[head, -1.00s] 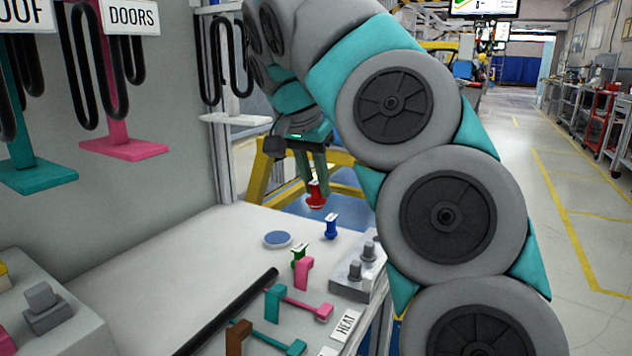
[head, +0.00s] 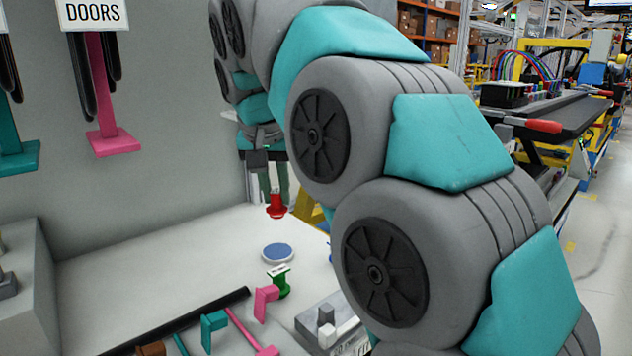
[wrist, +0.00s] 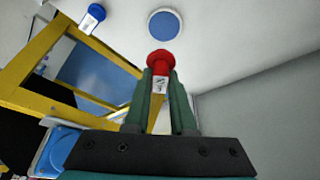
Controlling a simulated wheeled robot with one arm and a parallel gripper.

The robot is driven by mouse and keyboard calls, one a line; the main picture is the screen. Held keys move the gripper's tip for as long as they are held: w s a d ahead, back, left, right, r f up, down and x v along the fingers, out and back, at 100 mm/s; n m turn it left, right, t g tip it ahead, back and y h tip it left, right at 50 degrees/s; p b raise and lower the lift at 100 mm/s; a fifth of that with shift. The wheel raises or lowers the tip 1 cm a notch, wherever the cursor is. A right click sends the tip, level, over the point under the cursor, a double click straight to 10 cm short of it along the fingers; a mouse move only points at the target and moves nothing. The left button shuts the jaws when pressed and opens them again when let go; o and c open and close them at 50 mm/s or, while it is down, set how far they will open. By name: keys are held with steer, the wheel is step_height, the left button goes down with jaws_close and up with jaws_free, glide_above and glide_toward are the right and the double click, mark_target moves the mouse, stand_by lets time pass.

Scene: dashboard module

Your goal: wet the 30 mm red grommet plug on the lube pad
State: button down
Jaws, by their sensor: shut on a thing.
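The red grommet plug (head: 276,206) hangs below my gripper (head: 272,186), which is shut on it, above the white bench top. In the wrist view the plug's red head (wrist: 160,60) shows beyond the fingertips (wrist: 160,82), with a white label on its body. The lube pad looks to be the round blue disc with a pale rim (head: 277,253) on the bench. It also shows in the wrist view (wrist: 165,23), beyond the plug and apart from it. In the head view the plug is above and behind the pad.
A green plug (head: 281,281) stands just in front of the pad. A pink hook-shaped piece (head: 264,301), a teal one (head: 212,330) and a grey block (head: 325,325) are nearer. A blue plug (wrist: 92,18) shows in the wrist view. The bench left of the pad is clear.

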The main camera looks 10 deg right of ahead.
mark_target(274, 213)
steer(key=shift+a+f, duration=0.1)
steer(key=shift+f, duration=1.05)
steer(key=shift+f+b, duration=1.05)
steer(key=shift+f, duration=0.9)
steer(key=shift+f+b, duration=0.3)
steer(key=shift+f, duration=0.2)
steer(key=shift+r, duration=0.1)
steer(key=shift+r+p, duration=1.3)
steer(key=shift+r, duration=2.15)
